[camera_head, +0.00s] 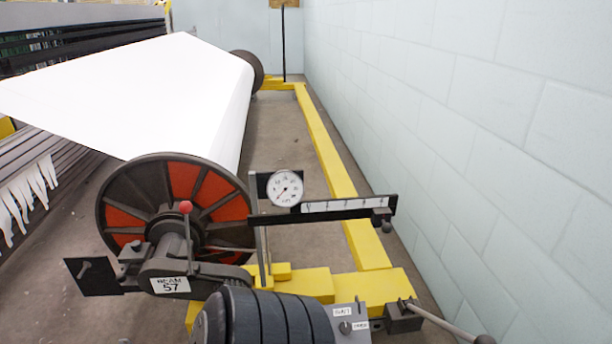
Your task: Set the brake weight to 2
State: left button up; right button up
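A dark horizontal brake arm (270,219) reaches right from an upright post beside the warp beam. A white scale strip (340,206) with several tick marks lies along it; its numbers are too small to read. A small dark block, which looks like the brake weight (381,217), sits at the right end of the arm, past most of the marks. A round white dial gauge (285,188) with a needle is mounted above the arm's left part. Neither of my grippers is in view.
A beam with red-and-black flange (128,216) carries white warp sheet (150,95). A red-knobbed lever (186,208), ribbed dark cylinder (240,318) and long handle (445,325) stand in front. Yellow frame (330,145) runs back beside the pale block wall (480,120).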

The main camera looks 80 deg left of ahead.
aim_at(381, 217)
jog(key=u, duration=1.9)
